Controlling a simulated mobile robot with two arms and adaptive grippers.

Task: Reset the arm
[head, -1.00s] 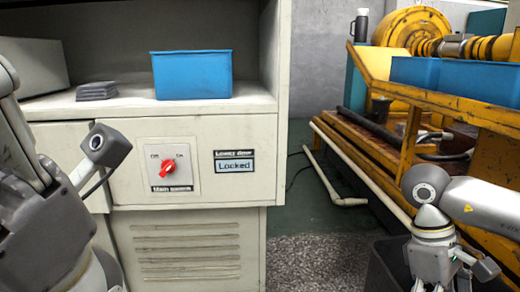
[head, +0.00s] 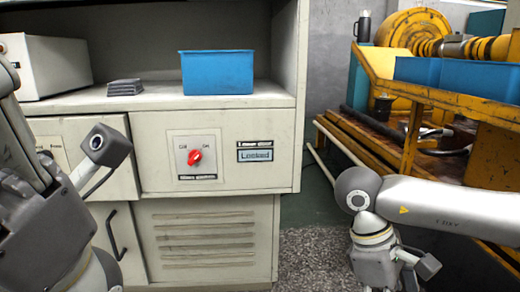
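My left arm fills the left edge of the head view, close to the camera. Its gripper (head: 22,145) is only partly in frame, so its opening does not show. It stands in front of the grey cabinet and no object shows in it. My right arm comes in from the right edge, bent down at a round joint. Its gripper (head: 376,268) points down at the lower edge, right of the cabinet. Its fingertips are cut off or too small to judge.
The cabinet (head: 225,128) carries a red rotary switch (head: 195,157) and a display reading "Locked" (head: 255,155). A blue bin (head: 217,73) and dark flat pieces (head: 125,87) lie on its shelf. A yellow machine bench (head: 440,97) stands at right. Speckled floor (head: 312,250) shows between.

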